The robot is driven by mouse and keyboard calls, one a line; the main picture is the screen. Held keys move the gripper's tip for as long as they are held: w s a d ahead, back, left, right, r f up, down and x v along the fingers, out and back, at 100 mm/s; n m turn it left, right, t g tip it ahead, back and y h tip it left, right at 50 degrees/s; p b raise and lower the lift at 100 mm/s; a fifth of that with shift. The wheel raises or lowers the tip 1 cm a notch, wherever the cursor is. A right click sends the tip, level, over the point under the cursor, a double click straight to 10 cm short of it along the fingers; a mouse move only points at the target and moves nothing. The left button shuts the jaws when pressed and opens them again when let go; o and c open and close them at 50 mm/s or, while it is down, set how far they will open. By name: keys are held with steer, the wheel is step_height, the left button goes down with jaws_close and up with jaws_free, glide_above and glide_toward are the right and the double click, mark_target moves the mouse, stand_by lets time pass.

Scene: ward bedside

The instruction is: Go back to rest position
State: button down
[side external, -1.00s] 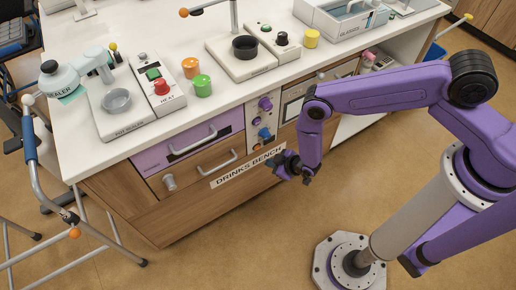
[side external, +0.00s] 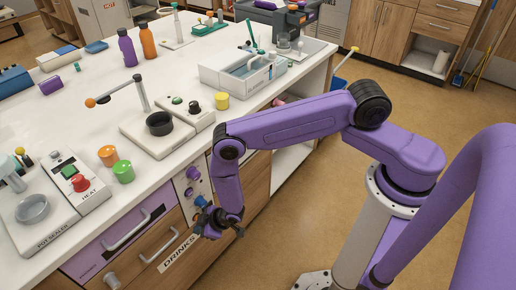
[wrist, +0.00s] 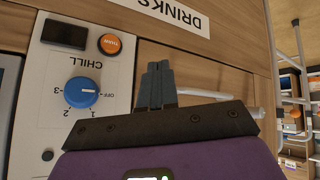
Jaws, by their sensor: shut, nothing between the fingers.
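My gripper (side external: 212,228) hangs low in front of the drinks bench (side external: 235,128), below the worktop and near the blue dial on its front. In the wrist view my gripper's dark fingers (wrist: 158,72) are together with nothing between them. They point toward the bench front, beside the white CHILL panel (wrist: 75,120) with its blue dial (wrist: 81,92) and orange button (wrist: 109,44). The picture does not clearly show how far the fingertips are from the bench front.
A drawer handle (side external: 126,231) sticks out left of my gripper. On the worktop are an orange cup (side external: 107,155), a green cup (side external: 123,171), a yellow cup (side external: 222,100) and a glasses tray (side external: 245,82). Bare floor (side external: 275,235) lies right of the bench.

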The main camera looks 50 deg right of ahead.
steer(key=s+a+r+n+g, duration=0.1)
steer(key=a+r, duration=0.2)
steer(key=r, duration=0.4)
steer(key=a+r+g, duration=0.1)
steer(key=a+r, duration=0.2)
steer(key=r, duration=0.4)
steer(key=s+d+r+n+g, duration=0.1)
steer(key=s+r, duration=0.3)
steer(key=r, duration=0.3)
steer(key=s+d+r+g, duration=0.1)
steer(key=s+r+g, duration=0.15)
steer(key=r, duration=0.45)
steer(key=s+d+r+n+g+h, duration=0.1)
steer(key=s+d+r, duration=0.7)
steer(key=s+d, duration=0.3)
steer(key=s+d+r+n+h, duration=0.1)
steer(key=s+d+r+h, duration=0.1)
steer(key=s+d+r, duration=0.7)
steer(key=shift+s+d+n+g, duration=0.35)
steer(key=shift+s+d+n, duration=0.05)
steer(key=shift+s+d, duration=0.7)
steer(key=shift+a, duration=0.2)
